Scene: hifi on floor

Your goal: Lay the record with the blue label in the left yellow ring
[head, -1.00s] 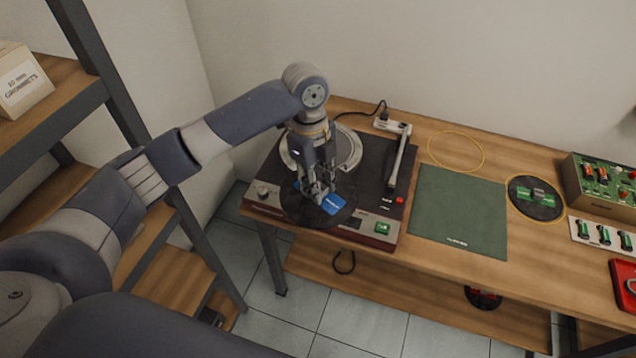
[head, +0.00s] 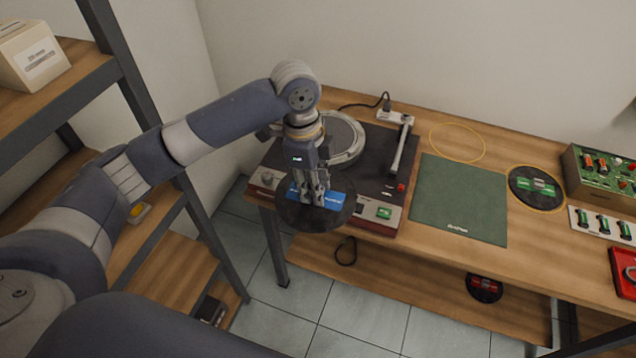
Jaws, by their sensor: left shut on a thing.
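The record with the blue label (head: 335,216) is a black disc held by my left gripper (head: 317,202). The gripper points down and is shut on it at the blue label. The record is above the front left of the turntable (head: 388,185), partly past the table's front edge. The left yellow ring (head: 457,134) lies bare on the table, behind the green mat. A second yellow ring surrounds a black record with a green label (head: 536,187), further right. My right gripper is not in view.
The green mat (head: 459,202) lies right of the turntable. The tonearm (head: 400,152) stands between turntable platter and mat. A power strip (head: 393,117) is behind it. A green circuit box (head: 601,178) and red tray (head: 624,269) are at right. A red-label record (head: 484,287) lies on the lower shelf.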

